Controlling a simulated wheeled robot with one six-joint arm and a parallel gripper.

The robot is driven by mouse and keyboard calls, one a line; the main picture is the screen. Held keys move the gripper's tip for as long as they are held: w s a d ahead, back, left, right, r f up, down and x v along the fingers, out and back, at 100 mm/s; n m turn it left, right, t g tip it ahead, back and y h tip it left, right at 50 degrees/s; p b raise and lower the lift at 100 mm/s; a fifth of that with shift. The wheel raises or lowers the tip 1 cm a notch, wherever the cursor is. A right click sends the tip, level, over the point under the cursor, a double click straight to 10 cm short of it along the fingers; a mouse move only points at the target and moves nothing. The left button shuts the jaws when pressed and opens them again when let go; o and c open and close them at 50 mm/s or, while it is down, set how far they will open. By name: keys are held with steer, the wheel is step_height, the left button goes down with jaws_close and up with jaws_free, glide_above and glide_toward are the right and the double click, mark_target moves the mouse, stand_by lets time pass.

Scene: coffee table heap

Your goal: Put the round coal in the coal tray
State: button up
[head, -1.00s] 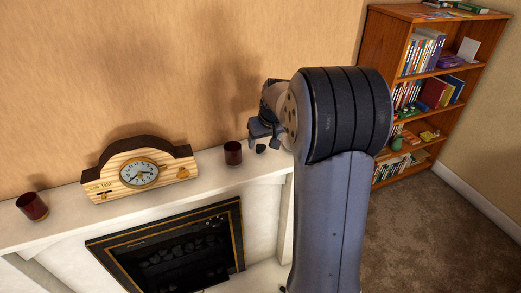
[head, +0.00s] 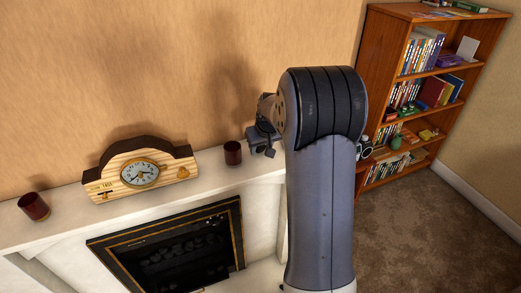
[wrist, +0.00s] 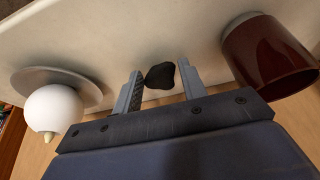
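A small black lump, the round coal (wrist: 160,75), lies on the pale mantel shelf in the wrist view. My gripper (wrist: 160,82) is open with one finger on each side of the coal. The coal sits between the fingertips, very close to the left finger; I cannot tell whether it touches. In the head view my gripper (head: 262,142) is low over the right end of the mantel (head: 215,180), and the coal cannot be made out clearly beside it. No coal tray can be clearly identified; dark lumps show inside the fireplace (head: 240,230).
A dark red cup (wrist: 270,55) stands right of the gripper in the wrist view. A white ball on a round base (wrist: 52,108) stands at left there. The head view shows a wooden clock (head: 107,187), another red cup (head: 33,206) and a bookshelf (head: 425,70).

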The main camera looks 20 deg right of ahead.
steer(key=c, duration=0.5)
steer(key=shift+r, duration=0.1)
steer(key=shift+c, duration=0.2)
